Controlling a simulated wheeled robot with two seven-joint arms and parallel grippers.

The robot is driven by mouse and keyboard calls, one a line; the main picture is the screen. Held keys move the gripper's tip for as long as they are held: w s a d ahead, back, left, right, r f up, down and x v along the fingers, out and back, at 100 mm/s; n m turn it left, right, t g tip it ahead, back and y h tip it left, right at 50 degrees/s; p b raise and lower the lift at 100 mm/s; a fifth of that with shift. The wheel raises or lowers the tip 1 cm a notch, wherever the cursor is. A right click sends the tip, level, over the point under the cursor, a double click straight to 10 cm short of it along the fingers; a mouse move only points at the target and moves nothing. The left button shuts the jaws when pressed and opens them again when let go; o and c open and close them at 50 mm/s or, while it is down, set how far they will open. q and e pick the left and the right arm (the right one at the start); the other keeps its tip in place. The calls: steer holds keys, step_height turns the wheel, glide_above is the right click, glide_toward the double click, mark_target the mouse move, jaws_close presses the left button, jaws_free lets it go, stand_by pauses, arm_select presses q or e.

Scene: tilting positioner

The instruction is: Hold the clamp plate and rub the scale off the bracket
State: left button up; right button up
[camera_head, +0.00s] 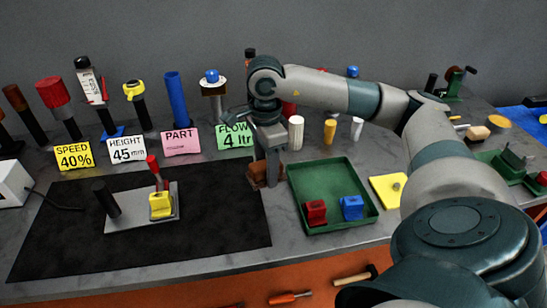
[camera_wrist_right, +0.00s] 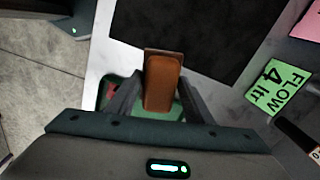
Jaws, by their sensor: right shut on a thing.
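The grey clamp plate (camera_head: 128,218) lies on the black mat in the head view. A yellow bracket (camera_head: 161,208) sits on its right part, with a red-handled clamp (camera_head: 154,168) at it. A black upright post (camera_head: 105,197) stands at the plate's left end. My right gripper (camera_head: 269,178) is shut on a brown block (camera_head: 255,173), between the mat and the green tray, to the right of the plate. The wrist view shows the block (camera_wrist_right: 162,85) between both fingers. Scale on the bracket is too small to make out. My left gripper is not in view.
The green tray (camera_head: 345,224) holds a red and a blue block. The black mat (camera_head: 60,240) is clear around the plate. Label cards and upright tools line the back. A yellow pad (camera_head: 388,190) lies right of the tray, near my right arm.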

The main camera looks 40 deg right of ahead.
steer(key=s+a+f+n, duration=0.2)
steer(key=a+n, duration=1.5)
steer(key=n, duration=0.4)
steer(key=shift+s+a+n, duration=0.3)
steer(key=shift+s, duration=0.1)
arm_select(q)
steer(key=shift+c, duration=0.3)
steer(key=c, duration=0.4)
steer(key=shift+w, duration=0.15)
arm_select(e)
steer(key=shift+d, duration=0.2)
